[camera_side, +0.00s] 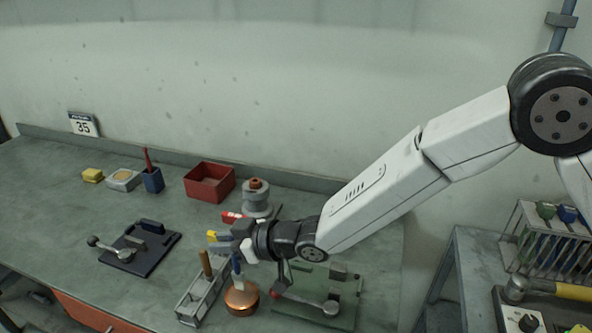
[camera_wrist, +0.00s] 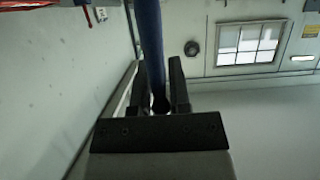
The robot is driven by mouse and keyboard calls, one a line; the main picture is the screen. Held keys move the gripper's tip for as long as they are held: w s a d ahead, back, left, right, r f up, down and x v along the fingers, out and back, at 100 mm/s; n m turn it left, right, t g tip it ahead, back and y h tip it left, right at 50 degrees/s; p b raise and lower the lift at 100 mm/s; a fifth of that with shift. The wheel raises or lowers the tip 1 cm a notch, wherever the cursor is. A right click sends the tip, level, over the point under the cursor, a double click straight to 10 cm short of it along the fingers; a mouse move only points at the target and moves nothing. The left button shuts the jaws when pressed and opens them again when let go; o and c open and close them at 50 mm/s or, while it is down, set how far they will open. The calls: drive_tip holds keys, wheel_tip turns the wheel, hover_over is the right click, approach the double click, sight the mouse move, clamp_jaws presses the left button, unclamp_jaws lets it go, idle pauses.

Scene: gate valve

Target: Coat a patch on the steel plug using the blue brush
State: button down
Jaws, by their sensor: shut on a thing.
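My gripper (camera_side: 232,243) is at the front middle of the bench, above a round copper pot (camera_side: 241,299). In the wrist view its two dark fingers (camera_wrist: 159,66) are shut on the blue brush (camera_wrist: 149,35), whose blue handle runs between them. In the side view the brush's blue handle (camera_side: 237,266) shows below the gripper, pointing down at the pot. The bristle end is not clear, and I cannot tell whether it is inside the pot. I cannot clearly pick out the steel plug; a grey cylinder with a brown top (camera_side: 257,198) stands behind the gripper.
A metal rack (camera_side: 203,290) with a wooden handle stands left of the pot. A green plate with a lever clamp (camera_side: 318,297) lies right. A dark fixture (camera_side: 140,247), red bin (camera_side: 209,182) and blue cup (camera_side: 153,180) are farther left. The bench's left front is clear.

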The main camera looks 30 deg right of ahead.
drive_tip(key=shift+r, duration=2.55)
drive_tip(key=s+d+f+m+t+h, duration=0.15)
drive_tip(key=d+f+m+h, duration=0.3)
drive_tip(key=d, duration=1.45)
drive_tip(key=d+f+m+t+h, duration=0.3)
drive_tip(key=d+m+h, duration=0.2)
drive_tip(key=d, duration=1.3)
drive_tip(key=w+a+r, duration=0.2)
drive_tip(key=w+r, duration=0.7)
drive_tip(key=r, duration=0.3)
drive_tip(key=shift+w+a+r, duration=0.3)
drive_tip(key=shift+w+a, duration=0.1)
drive_tip(key=shift+f+n, duration=0.1)
drive_tip(key=shift+n, duration=0.15)
